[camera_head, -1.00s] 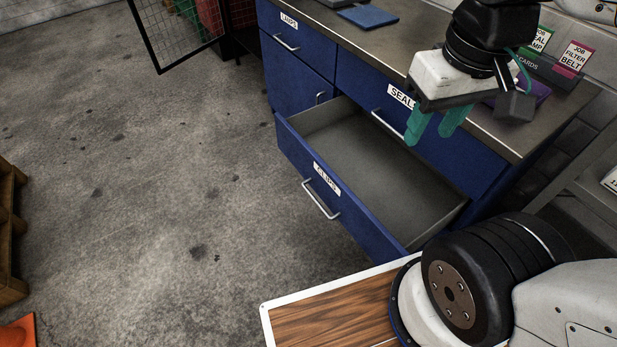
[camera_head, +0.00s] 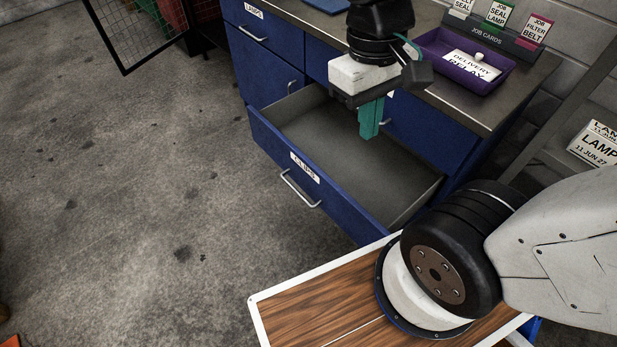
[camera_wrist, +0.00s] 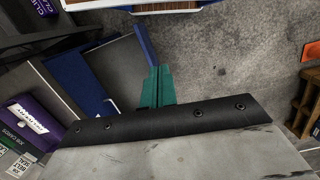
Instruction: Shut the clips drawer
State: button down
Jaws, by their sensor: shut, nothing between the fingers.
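The clips drawer (camera_head: 325,192) is blue with a grey inside, and it stands open and looks empty. Its front bears a CLIPS label (camera_head: 305,168) and a silver bar handle (camera_head: 300,188). My gripper (camera_head: 369,134) has green fingers that are shut together with nothing between them. It hangs above the open drawer, toward the cabinet side, pointing down. In the wrist view the green fingers (camera_wrist: 157,88) show side by side, with part of the open drawer (camera_wrist: 112,68) beyond them. I cannot tell the exact height of the fingertips over the drawer.
The blue cabinet (camera_head: 265,75) has a LAMPS drawer (camera_head: 265,33) that is shut. On its top are a purple tray (camera_head: 500,80) and a job cards holder (camera_head: 490,36). A wire mesh panel (camera_head: 120,30) stands at the upper left. The concrete floor (camera_head: 130,190) before the drawer is clear.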

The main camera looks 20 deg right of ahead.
jog(key=w+a+f+n+g+h, duration=0.2)
jog(key=w+a+f+n+h, duration=0.15)
jog(key=f, duration=0.35)
jog(key=w+a+f+n+g+h, duration=0.1)
jog(key=w+a+f+n+h, duration=0.3)
jog(key=f, duration=0.4)
jog(key=n+t+h, duration=0.6)
jog(key=n+t, duration=0.2)
jog(key=n, duration=0.4)
send_near(320, 176)
jog(key=x, duration=0.5)
jog(key=shift+f, duration=0.45)
jog(key=shift+w+d, duration=0.15)
jog(key=shift+d, duration=0.55)
jog(key=shift+d, duration=0.1)
